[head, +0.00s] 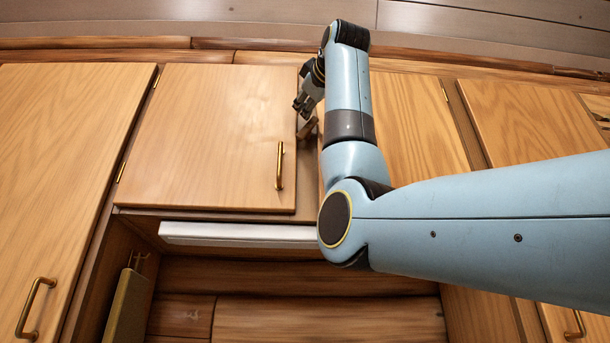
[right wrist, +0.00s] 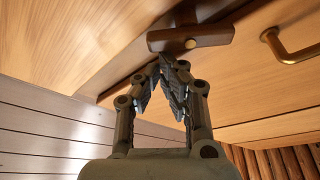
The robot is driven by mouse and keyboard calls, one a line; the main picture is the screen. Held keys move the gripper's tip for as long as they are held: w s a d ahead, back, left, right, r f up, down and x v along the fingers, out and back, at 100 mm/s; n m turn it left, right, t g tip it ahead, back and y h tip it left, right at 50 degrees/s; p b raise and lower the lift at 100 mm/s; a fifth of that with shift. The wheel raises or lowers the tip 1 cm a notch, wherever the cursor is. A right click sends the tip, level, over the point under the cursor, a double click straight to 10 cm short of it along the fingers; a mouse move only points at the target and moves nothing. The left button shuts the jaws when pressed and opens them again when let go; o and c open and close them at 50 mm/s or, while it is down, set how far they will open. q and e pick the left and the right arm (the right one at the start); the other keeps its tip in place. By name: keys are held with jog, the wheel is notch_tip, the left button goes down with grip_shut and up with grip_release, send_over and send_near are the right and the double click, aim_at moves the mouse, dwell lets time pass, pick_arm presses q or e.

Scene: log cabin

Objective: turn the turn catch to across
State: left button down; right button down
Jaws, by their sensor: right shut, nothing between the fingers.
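The turn catch (right wrist: 215,36) is a dark brown wooden bar with a pale round pin, mounted on the strip between two cabinet doors. It lies at a slant to that strip in the right wrist view. In the head view the catch (head: 308,128) shows small and partly covered by my right arm. My right gripper (head: 302,108) is just above it there. In the right wrist view the gripper's fingertips (right wrist: 170,60) are together and empty, close to the catch's lower edge. I cannot tell whether they touch it. My left gripper is in neither view.
A closed wooden door (head: 215,140) with a brass handle (head: 280,166) is left of the catch. Another door (head: 420,120) is to the right, behind my arm. A white slab (head: 235,235) and an open recess (head: 330,312) lie below.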

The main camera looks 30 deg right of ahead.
jog(key=shift+s+d+m+h+b, duration=0.1)
jog(key=shift+d+m+h+b, duration=0.1)
jog(key=shift+m, duration=0.4)
jog(key=shift+s+d+m+h+b, duration=0.1)
jog(key=shift+m+h+b, duration=0.1)
jog(key=shift+m, duration=0.4)
jog(key=shift+s+d+f+m+h+b, duration=0.1)
jog(key=shift+s+d+m+h+b, duration=0.15)
jog(key=shift+m+h, duration=0.8)
jog(key=shift+s+d+f+m+h+b, duration=0.1)
jog(key=shift+d+f+m+h+b, duration=0.2)
jog(key=shift+m, duration=1.6)
jog(key=shift+s+d+r+m+h+b, duration=0.1)
jog(key=shift+d+m+h, duration=0.45)
jog(key=shift+m, duration=0.9)
jog(key=shift+f+m, duration=0.1)
jog(key=shift+m, duration=0.3)
jog(key=shift+s+d+f, duration=0.1)
jog(key=shift+d+f, duration=0.05)
